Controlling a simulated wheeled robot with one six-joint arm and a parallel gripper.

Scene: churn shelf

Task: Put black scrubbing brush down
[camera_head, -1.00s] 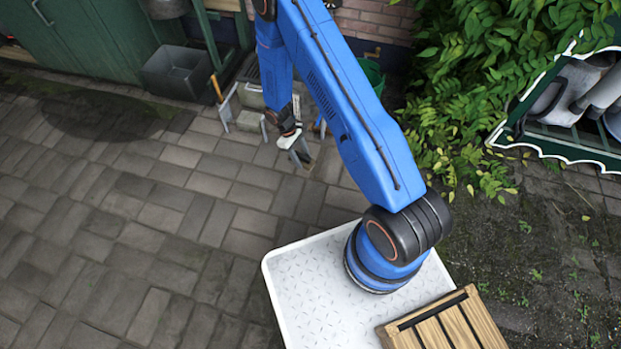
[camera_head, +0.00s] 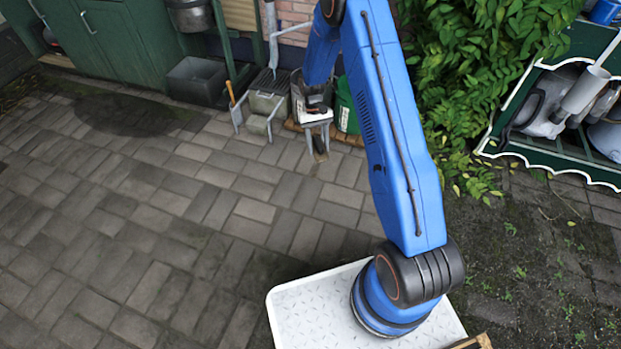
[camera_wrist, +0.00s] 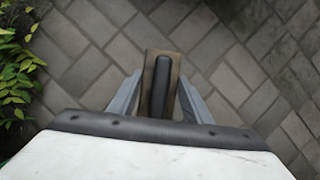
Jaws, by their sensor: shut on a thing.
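My gripper (camera_head: 318,138) is at the end of my blue arm, in front of the green bucket and the grey bins in the head view. It is shut on the black scrubbing brush (camera_wrist: 160,88). In the wrist view (camera_wrist: 160,98) the brush shows as a black bar on a brown block, between the two grey fingers. The brush is held over the paving, and its height above the ground is hard to judge. In the head view the brush is only a small dark shape below the fingers.
A grey mop bucket (camera_head: 265,108), a green bucket (camera_head: 346,108) and a dark grey bin (camera_head: 197,80) stand along the wall. A green shelf (camera_head: 565,150) with metal vessels is at the right, beside leafy plants (camera_head: 465,80). The paving (camera_head: 170,230) at the left is clear.

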